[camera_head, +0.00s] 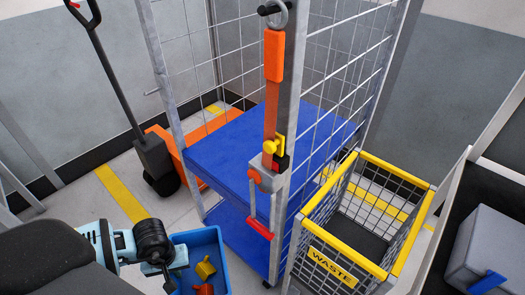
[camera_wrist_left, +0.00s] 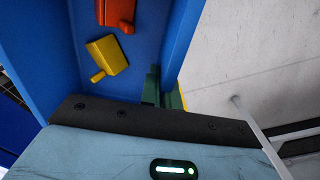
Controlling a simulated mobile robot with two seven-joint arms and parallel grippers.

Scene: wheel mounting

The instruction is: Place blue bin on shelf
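The blue bin (camera_head: 213,243) is at the bottom of the head view, left of the wire cart, with a yellow piece (camera_head: 205,268) and an orange-red piece (camera_head: 203,289) inside. My left gripper (camera_head: 169,282) is at its left rim. In the left wrist view, the gripper's dark green fingers (camera_wrist_left: 164,94) sit on either side of the bin's wall (camera_wrist_left: 184,40), closed on it. The head view does not clearly show whether the bin touches the floor. The cart's blue shelf (camera_head: 225,150) is at mid-height, with a lower blue shelf (camera_head: 238,240) below. My right gripper is not in view.
A yellow-rimmed wire waste basket (camera_head: 340,265) stands right of the cart. The cart's front post carries an orange tool (camera_head: 273,60) with a red-ended handle. An orange pallet jack (camera_head: 165,145) stands behind left. A grey box (camera_head: 490,250) lies at far right.

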